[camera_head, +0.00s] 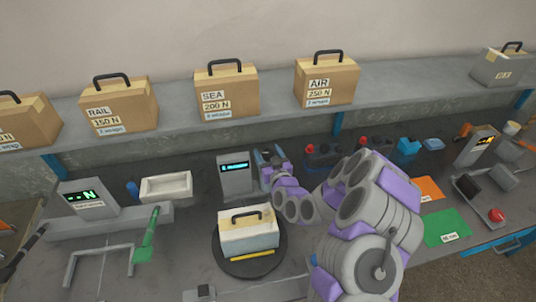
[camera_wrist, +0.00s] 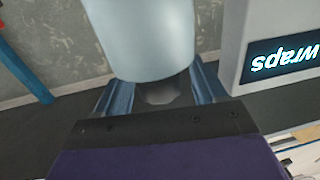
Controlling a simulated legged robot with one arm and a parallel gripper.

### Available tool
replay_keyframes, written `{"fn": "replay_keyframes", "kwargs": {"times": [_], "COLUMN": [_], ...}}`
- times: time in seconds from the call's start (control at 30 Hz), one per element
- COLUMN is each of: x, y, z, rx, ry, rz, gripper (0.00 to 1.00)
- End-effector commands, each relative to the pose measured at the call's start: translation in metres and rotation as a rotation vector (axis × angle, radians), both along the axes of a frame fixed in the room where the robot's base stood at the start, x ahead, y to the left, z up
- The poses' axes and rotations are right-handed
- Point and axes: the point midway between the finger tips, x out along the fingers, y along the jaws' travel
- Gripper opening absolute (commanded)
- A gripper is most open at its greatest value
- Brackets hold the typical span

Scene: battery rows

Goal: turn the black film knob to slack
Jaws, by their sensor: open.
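In the wrist view a pale film roll (camera_wrist: 142,38) stands upright in front of my gripper (camera_wrist: 161,88). A dark faceted piece (camera_wrist: 162,93), apparently the black film knob, shows below the roll, between my two blue fingers. The fingers are apart, one on each side of it; I cannot tell whether they touch it. In the head view my gripper (camera_head: 270,157) is just right of the grey post with a lit display (camera_head: 235,172). The knob and roll are hidden by my gripper there. The knob's setting cannot be read.
A white case (camera_head: 248,236) with a dark handle sits on a round black turntable (camera_head: 240,268) in front of the post. A white tray (camera_head: 166,188) and a green lever (camera_head: 148,240) are to the left. Cardboard boxes (camera_head: 227,92) line the shelf (camera_head: 180,112) above.

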Motion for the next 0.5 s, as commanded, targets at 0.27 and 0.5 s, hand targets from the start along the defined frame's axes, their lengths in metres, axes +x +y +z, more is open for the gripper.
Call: {"fn": "replay_keyframes", "kwargs": {"times": [0.27, 0.5], "x": [-0.0001, -0.0002], "y": [0.0001, 0.0001], "z": [0.0002, 0.0003], "rx": [0.0, -0.001], "ry": [-0.001, -0.001], "rz": [0.0, 0.001], "gripper": [0.61, 0.38]}}
